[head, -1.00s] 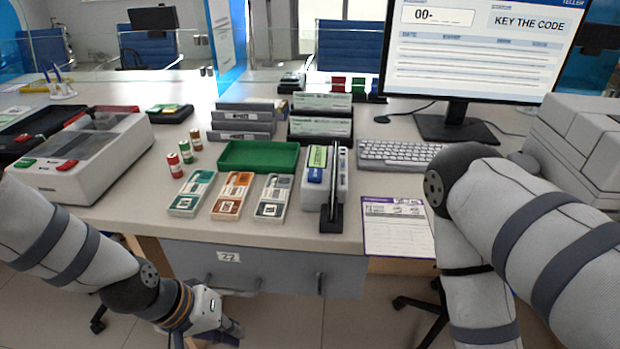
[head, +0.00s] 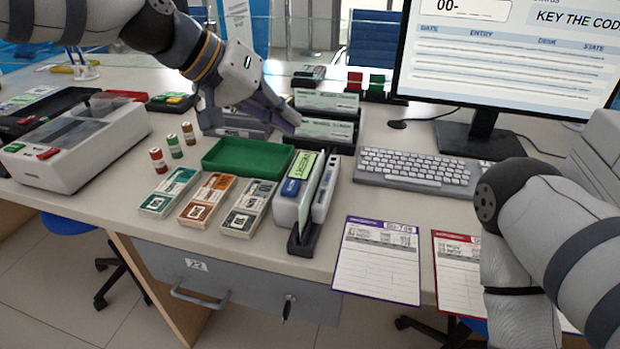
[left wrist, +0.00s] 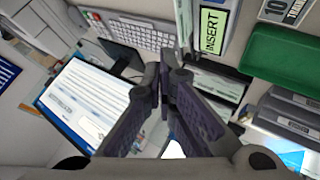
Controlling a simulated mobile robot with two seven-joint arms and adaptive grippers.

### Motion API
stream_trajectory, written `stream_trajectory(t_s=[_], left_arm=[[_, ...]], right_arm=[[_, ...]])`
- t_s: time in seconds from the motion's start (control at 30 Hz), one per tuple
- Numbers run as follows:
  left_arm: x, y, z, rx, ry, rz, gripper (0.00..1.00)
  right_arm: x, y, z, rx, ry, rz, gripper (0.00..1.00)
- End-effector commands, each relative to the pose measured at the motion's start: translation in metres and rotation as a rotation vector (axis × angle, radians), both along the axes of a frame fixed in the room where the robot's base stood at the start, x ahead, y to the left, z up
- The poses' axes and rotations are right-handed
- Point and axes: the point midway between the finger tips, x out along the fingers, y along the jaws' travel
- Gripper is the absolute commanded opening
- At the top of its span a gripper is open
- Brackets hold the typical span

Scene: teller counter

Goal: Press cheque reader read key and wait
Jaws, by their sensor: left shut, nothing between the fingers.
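The cheque reader (head: 286,210) is a small white unit on the counter, right of the green tray. Its green display (head: 301,165) sits on top with a blue key (head: 291,187) in front of it. A thin upright pale piece (head: 313,190) stands along its slot; I cannot tell if it is a cheque. The display reads INSERT in the left wrist view (left wrist: 212,32). My left gripper (head: 293,118) is shut and empty, above and behind the reader, over the slip racks. Its fingers (left wrist: 165,70) also show in the left wrist view. My right gripper is out of view.
The green tray (head: 249,172), banknote bundles (head: 248,208) and slip racks (head: 325,133) crowd the reader. A keyboard (head: 420,168) and monitor (head: 505,60) stand to the right. A purple-edged form (head: 378,262) lies at the front edge.

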Motion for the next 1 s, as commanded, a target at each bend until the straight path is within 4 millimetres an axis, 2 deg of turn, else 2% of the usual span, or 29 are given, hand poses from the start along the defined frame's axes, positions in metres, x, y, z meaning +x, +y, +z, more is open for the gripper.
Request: stream_trajectory(t_s=[0.37, 0.8, 1.0], left_arm=[[0.0, 0.0, -0.003, 0.0, 0.001, -0.001, 0.0], [0.0, 0.0, -0.066, 0.0, 0.006, 0.001, 0.0], [0.0, 0.0, -0.083, -0.001, 0.003, 0.0, 0.0]], right_arm=[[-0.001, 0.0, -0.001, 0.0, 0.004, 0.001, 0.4], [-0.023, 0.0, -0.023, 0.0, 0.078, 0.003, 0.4], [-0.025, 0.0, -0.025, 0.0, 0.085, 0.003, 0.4]])
